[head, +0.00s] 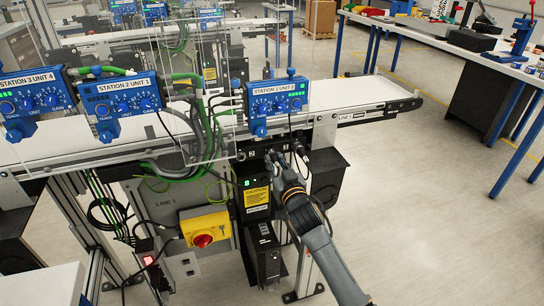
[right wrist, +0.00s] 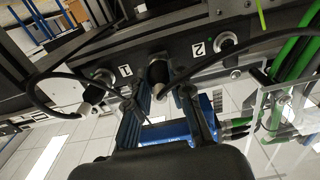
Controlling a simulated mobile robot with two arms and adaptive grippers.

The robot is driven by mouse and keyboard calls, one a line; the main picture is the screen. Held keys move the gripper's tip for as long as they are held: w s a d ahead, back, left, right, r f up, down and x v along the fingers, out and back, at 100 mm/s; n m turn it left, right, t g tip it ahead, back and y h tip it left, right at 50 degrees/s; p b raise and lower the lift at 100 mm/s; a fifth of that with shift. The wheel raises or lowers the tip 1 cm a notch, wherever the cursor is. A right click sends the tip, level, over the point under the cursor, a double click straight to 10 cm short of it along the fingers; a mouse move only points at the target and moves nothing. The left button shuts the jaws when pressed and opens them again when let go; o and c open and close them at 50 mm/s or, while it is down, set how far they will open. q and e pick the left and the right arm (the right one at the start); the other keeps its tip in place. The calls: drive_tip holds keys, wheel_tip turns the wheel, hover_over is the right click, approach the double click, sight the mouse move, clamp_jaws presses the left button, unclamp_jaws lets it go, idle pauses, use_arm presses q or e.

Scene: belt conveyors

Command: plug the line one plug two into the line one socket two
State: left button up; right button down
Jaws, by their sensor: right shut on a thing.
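My right gripper (head: 274,158) is in front of the dark panel under the conveyor, right of the "2" label (head: 251,153). In the right wrist view the fingers (right wrist: 160,92) are shut on a dark round plug (right wrist: 158,72), between the "1" and "2" labels. Whether its tip touches the panel, I cannot tell. Socket two (right wrist: 226,41), with a metal ring, is right of the "2" label in that view, and a black cable crosses just by it. Another connector (right wrist: 101,82) is left of the "1" label with a looping cable. My left gripper is out of view.
The station 1 unit 2 pendant (head: 278,98) hangs above the panel. A yellow box with a red knob (head: 203,230) and green cables (head: 190,158) are to the left.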

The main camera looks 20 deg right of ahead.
sight(275, 163)
drive_tip(key=shift+s, duration=0.15)
drive_tip(key=shift+s+p, duration=1.35)
drive_tip(key=shift+s, duration=1.05)
drive_tip(key=s+a+b, duration=0.2)
drive_tip(key=a, duration=0.6)
drive_tip(key=w, duration=0.1)
drive_tip(key=w+b, duration=0.1)
drive_tip(key=w, duration=0.1)
drive_tip(key=w+b, duration=0.1)
drive_tip(key=w, duration=0.1)
drive_tip(key=shift+w+a, duration=0.1)
drive_tip(key=shift+a, duration=0.3)
drive_tip(key=shift+w, duration=0.25)
idle(0.4)
drive_tip(key=shift+w, duration=0.45)
idle(0.6)
